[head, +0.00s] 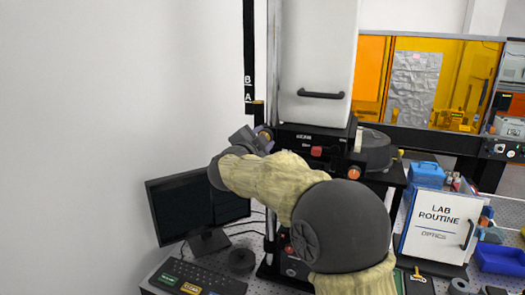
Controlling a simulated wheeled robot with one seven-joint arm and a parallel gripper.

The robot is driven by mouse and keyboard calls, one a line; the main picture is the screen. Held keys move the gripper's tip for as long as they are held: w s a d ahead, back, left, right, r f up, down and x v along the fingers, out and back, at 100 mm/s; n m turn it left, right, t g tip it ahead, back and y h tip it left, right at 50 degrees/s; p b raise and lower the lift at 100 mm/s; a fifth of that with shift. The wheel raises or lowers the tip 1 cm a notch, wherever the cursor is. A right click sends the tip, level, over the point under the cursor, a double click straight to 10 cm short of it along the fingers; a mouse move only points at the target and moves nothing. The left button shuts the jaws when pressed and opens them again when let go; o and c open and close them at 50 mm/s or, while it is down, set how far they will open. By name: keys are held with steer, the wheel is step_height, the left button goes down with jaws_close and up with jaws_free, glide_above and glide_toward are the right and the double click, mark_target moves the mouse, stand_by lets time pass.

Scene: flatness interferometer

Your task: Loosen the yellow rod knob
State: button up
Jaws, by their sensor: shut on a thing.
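A tall white instrument (315,60) with a black handle stands on a black frame beside a vertical rod (272,60). A small dull-yellow knob (263,131) shows at the rod's left side, just below the end of the black scale marked A and B. My gripper (265,139) is at this knob, with its fingers shut on it. My arm reaches in from the lower right. The fingertips are small and partly hidden, so the exact contact is hard to see.
A dark monitor (197,202) and a keyboard (200,281) stand at lower left. A "LAB ROUTINE" board (438,225), a blue box (426,173) and a blue bin (499,259) are at right. A red button (316,152) and an orange knob (354,173) are close to my arm.

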steer(key=shift+f+m+b, duration=0.2)
steer(key=shift+m+b, duration=4)
steer(key=shift+m, duration=0.8)
steer(key=o, duration=1)
steer(key=shift+r, duration=0.15)
steer(key=b+v, duration=0.5)
steer(key=v, duration=1.2)
steer(key=shift+s, duration=0.15)
